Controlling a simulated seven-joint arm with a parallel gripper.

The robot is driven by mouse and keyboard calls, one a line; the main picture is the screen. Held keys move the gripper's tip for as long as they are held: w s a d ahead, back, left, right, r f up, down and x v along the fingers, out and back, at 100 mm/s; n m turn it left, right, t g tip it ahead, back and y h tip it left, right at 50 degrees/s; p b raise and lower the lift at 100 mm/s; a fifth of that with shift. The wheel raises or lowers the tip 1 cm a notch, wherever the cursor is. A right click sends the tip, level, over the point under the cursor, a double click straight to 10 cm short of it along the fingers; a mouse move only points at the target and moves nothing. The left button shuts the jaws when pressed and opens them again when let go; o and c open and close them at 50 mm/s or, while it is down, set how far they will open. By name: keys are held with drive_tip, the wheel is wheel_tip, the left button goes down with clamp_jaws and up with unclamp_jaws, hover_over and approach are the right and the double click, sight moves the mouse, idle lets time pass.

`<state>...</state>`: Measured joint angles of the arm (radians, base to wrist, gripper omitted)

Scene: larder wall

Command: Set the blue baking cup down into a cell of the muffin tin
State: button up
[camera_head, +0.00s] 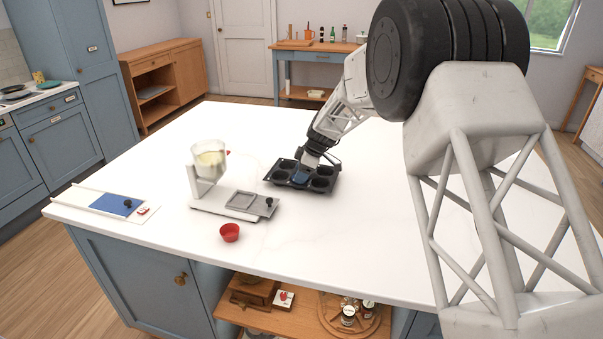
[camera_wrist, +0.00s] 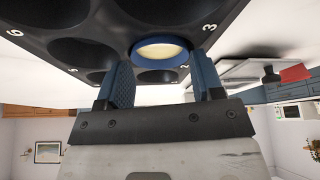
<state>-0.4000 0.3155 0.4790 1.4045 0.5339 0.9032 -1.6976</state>
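The dark muffin tin (camera_head: 330,190) lies on the white island top, with several round cells. The cup has a pale filling and appears upright. It overlaps the tin (camera_wrist: 225,12) there; I cannot tell whether its base is inside a cell or just above one. In the head view the cup is hard to separate from the blue fingers.
A dispenser with a clear bowl (camera_head: 209,160) and a scale-like base (camera_head: 240,202) stands left of the tin. A red cup (camera_head: 230,232) sits in front of it. A white board with a blue patch (camera_head: 95,202) lies far left. The counter right of the tin is clear.

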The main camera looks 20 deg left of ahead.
drive_tip(key=shift+s+d+f, duration=0.15)
drive_tip(key=shift+s+f, duration=0.1)
drive_tip(key=shift+f, duration=0.4)
drive_tip(key=shift+s+d+f, duration=0.1)
drive_tip(key=shift+s+f, duration=0.1)
drive_tip(key=shift+f, duration=0.4)
drive_tip(key=shift+o, duration=0.7)
drive_tip(key=shift+v, duration=0.9)
drive_tip(key=shift+w+a+r+v, duration=0.1)
drive_tip(key=shift+w+a+v, duration=0.1)
drive_tip(key=shift+v, duration=1.2)
drive_tip(key=shift+w+a+r+v, duration=0.1)
drive_tip(key=shift+a+v, duration=0.15)
drive_tip(key=shift+v, duration=1.15)
drive_tip(key=shift+w+a+r+v, duration=0.1)
drive_tip(key=shift+a+v, duration=0.1)
drive_tip(key=shift+v, duration=1.15)
